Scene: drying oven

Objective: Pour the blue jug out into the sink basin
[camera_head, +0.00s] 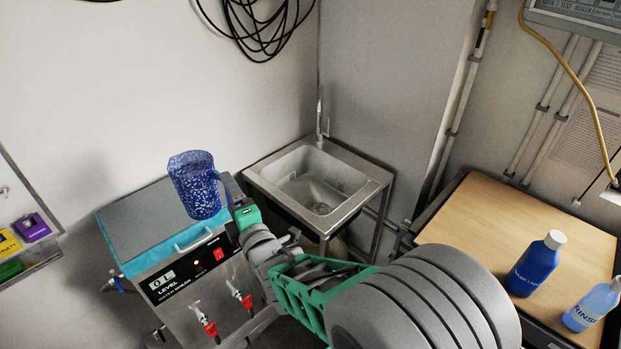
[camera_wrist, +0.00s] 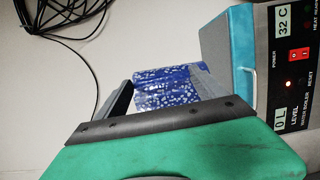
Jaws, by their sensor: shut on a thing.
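The blue jug (camera_head: 196,188) is speckled with white and stands out in front of the water boiler's lid in the head view, slightly tilted. My gripper (camera_head: 240,207) is shut on the jug at its right side. In the wrist view the speckled jug (camera_wrist: 167,88) sits between the two dark fingers of my gripper (camera_wrist: 165,95); its lower part is hidden by the gripper body. The steel sink basin (camera_head: 318,184) is in the corner, to the right of the jug, with an upright tap at its back. The jug is apart from the sink. What the jug contains is not visible.
The water boiler (camera_head: 185,268) with a teal body and red-handled taps stands left of the sink. A wooden table (camera_head: 500,222) at right holds a blue bottle (camera_head: 535,264) and a rinse bottle (camera_head: 592,305). A black cable coil (camera_head: 258,25) hangs on the wall.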

